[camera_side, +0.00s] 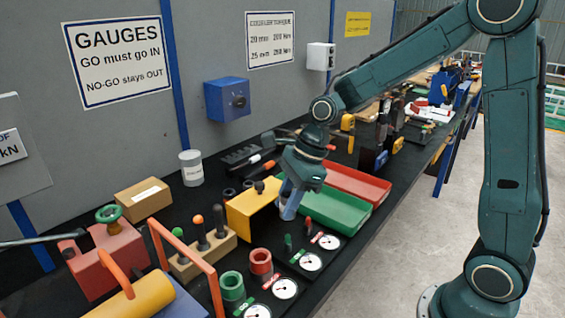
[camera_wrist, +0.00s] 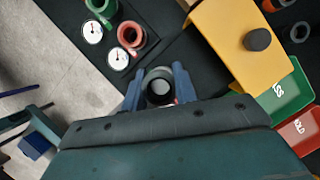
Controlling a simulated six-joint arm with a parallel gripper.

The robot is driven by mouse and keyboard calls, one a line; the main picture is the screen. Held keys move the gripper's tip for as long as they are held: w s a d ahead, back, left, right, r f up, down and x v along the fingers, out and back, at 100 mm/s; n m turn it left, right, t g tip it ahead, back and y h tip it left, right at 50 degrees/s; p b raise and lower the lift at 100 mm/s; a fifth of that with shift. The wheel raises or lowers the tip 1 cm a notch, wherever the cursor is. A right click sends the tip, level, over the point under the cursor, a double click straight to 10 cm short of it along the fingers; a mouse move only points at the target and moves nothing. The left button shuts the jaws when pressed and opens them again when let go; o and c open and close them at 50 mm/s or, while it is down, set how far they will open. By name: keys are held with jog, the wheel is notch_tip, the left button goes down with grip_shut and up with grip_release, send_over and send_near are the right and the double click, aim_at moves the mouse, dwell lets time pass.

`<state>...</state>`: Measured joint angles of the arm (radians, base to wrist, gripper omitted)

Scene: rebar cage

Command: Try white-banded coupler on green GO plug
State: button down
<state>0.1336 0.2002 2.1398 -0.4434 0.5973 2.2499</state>
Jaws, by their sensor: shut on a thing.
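My gripper (camera_wrist: 157,86) has its blue fingers shut on a dark round coupler (camera_wrist: 159,73), seen end-on in the wrist view. Its white band cannot be made out there. In the side view my gripper (camera_side: 288,209) points down beside the yellow box, and the coupler is hardly visible. A small green plug (camera_side: 288,241) stands on the dark bench mat in front of the gripper, with a red plug (camera_side: 307,224) behind it. A green-topped peg (camera_side: 178,233) also stands in a wooden block (camera_side: 222,246) to the left. The coupler is apart from both green pieces.
A yellow box (camera_side: 252,212) with a dark knob stands close to the gripper. A green tray (camera_side: 335,213) and a red tray (camera_side: 358,184) lie behind it.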

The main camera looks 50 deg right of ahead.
send_over(288, 235)
jog(key=shift+w+f, duration=0.1)
jog(key=shift+f, duration=2.1)
jog(key=shift+f, duration=2.95)
jog(key=c, duration=1)
grip_release()
jog(key=shift+r, duration=0.1)
jog(key=shift+v, duration=6.8)
jog(key=shift+a+r, duration=0.1)
